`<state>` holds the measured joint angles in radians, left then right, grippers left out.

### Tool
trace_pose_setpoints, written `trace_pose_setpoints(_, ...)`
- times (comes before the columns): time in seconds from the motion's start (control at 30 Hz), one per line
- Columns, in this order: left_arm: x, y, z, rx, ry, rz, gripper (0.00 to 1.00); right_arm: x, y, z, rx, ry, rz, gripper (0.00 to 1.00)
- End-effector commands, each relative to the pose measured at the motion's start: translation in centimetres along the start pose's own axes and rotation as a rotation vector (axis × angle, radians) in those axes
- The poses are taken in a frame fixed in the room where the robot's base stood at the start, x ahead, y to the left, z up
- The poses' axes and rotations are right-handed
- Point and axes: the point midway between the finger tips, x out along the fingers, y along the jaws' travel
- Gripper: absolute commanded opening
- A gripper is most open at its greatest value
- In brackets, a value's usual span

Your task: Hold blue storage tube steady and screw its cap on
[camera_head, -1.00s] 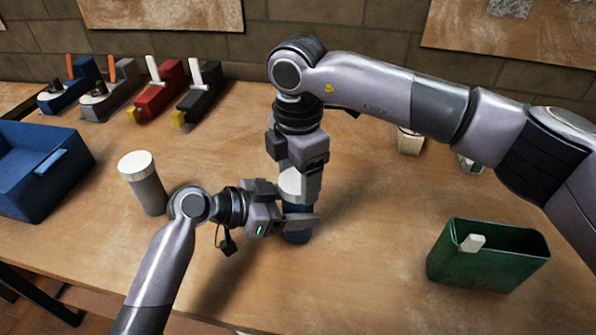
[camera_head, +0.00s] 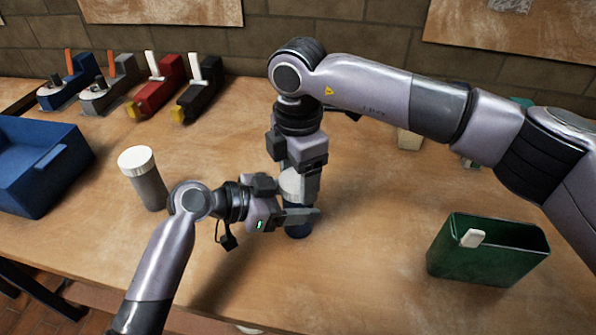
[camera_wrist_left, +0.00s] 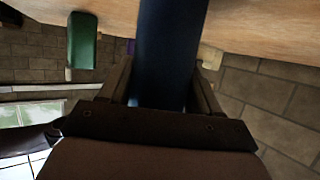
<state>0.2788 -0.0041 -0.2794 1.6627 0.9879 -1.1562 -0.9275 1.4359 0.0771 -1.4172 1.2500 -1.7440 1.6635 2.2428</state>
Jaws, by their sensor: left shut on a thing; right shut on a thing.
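The blue storage tube (camera_head: 297,229) stands upright on the table, mostly hidden by my grippers in the head view. My left gripper (camera_head: 298,216) is shut around the tube's side from the left. In the left wrist view the dark blue tube (camera_wrist_left: 168,55) runs between the two fingers of my left gripper (camera_wrist_left: 163,92). The white cap (camera_head: 291,185) is at the top of the tube. My right gripper (camera_head: 300,180) points straight down and is shut on the cap. The seam between cap and tube is hidden by the fingers.
A grey tube with a white cap (camera_head: 143,178) stands to the left. A blue bin (camera_head: 40,165) is at the far left. Several coloured tool-like devices (camera_head: 158,88) line the back left.

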Motion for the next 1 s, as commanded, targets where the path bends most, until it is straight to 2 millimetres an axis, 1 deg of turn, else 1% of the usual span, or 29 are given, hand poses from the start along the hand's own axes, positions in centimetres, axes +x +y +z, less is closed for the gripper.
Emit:
trace_pose_setpoints(0.07, 0.0, -0.01, 0.05, 0.0, -0.001, 0.0, 0.0, -0.04, 0.01, 0.0, 0.086, 0.0, 0.0, 0.4)
trace_pose_setpoints(0.3, 0.0, -0.01, 0.06, -0.001, -0.001, 0.0, 0.0, -0.01, 0.0, -0.03, 0.474, 0.0, 0.0, 0.4)
trace_pose_setpoints(0.4, 0.01, -0.01, 0.06, -0.001, -0.001, 0.0, 0.0, 0.03, -0.02, -0.21, 0.62, 0.004, -0.002, 0.4)
trace_pose_setpoints(0.5, 0.01, 0.0, 0.07, -0.001, -0.002, 0.0, 0.0, 0.01, 0.0, -0.18, 0.73, 0.005, -0.001, 0.4)
trace_pose_setpoints(0.63, 0.01, 0.0, 0.07, -0.001, -0.002, 0.0, 0.0, -0.07, 0.03, -0.04, 0.798, 0.003, 0.001, 0.4)
trace_pose_setpoints(0.9, 0.01, 0.0, 0.08, -0.001, -0.002, 0.0, 0.0, -0.11, 0.03, 0.03, 0.804, 0.001, 0.002, 0.4)
trace_pose_setpoints(0.93, 0.01, 0.0, 0.09, -0.001, -0.002, 0.0, 0.0, -0.11, 0.03, 0.03, 0.804, 0.001, 0.002, 0.71)
trace_pose_setpoints(0.97, 0.01, 0.0, 0.09, -0.001, -0.002, 0.0, 0.0, -0.11, 0.04, 0.03, 0.804, 0.001, 0.002, 0.81)
trace_pose_setpoints(1.0, 0.01, 0.0, 0.09, -0.001, -0.002, 0.0, 0.0, -0.11, 0.03, 0.04, 0.803, 0.001, 0.002, 0.94)
